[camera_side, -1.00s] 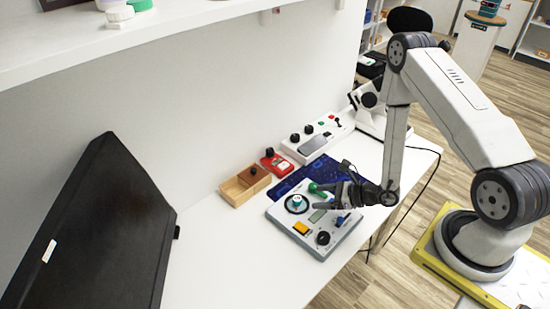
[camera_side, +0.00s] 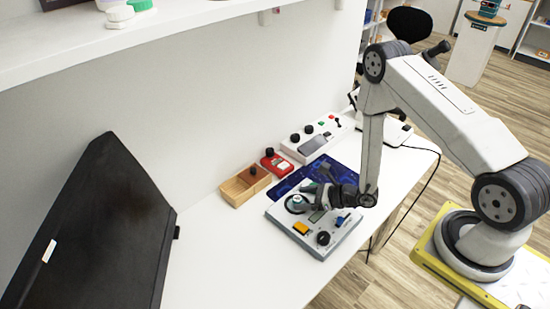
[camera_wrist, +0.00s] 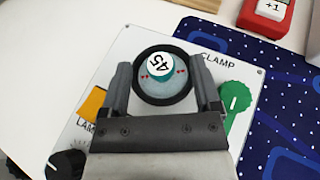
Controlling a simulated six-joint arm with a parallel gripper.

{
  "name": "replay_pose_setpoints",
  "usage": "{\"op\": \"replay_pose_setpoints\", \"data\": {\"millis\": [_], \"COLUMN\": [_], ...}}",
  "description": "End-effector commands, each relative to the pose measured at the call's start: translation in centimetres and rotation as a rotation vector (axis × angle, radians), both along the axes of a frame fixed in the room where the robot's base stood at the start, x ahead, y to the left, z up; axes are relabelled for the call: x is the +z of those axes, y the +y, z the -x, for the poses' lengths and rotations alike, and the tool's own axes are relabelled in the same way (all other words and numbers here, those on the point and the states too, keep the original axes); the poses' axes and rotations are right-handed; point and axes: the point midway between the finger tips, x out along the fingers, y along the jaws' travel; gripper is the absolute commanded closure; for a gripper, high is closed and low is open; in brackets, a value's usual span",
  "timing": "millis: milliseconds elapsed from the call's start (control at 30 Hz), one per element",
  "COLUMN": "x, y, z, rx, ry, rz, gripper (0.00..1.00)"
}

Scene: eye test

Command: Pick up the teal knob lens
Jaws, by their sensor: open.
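The teal knob lens (camera_wrist: 160,66), with a white top marked 45, sits in a grey disc inside a black ring on the white panel. In the side view the lens (camera_side: 296,201) is at the panel's left corner, partly hidden by my gripper. My gripper (camera_wrist: 160,70) is open and empty. In the wrist view its fingers lie on the left and right of the lens, apart from it, over the ring's sides. In the side view my gripper (camera_side: 308,198) is low over the panel. I cannot tell its exact height above the lens.
The panel (camera_side: 335,238) also has a green clamp knob (camera_wrist: 235,100), a yellow lamp button (camera_wrist: 92,102) and a black knob (camera_wrist: 68,163). A blue mat (camera_wrist: 285,100), a wooden box (camera_side: 236,193) and a red device (camera_side: 275,163) are nearby. A dark monitor (camera_side: 95,230) stands left.

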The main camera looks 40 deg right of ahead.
Motion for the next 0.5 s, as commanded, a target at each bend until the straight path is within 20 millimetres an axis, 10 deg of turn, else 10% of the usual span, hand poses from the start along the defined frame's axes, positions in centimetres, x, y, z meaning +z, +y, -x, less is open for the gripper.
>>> {"op": "replay_pose_setpoints", "data": {"millis": [500], "x": [-0.9], "y": [1.1], "z": [-1.9], "rx": [0.000], "ry": [0.001], "rz": [0.000], "gripper": [0.19]}}
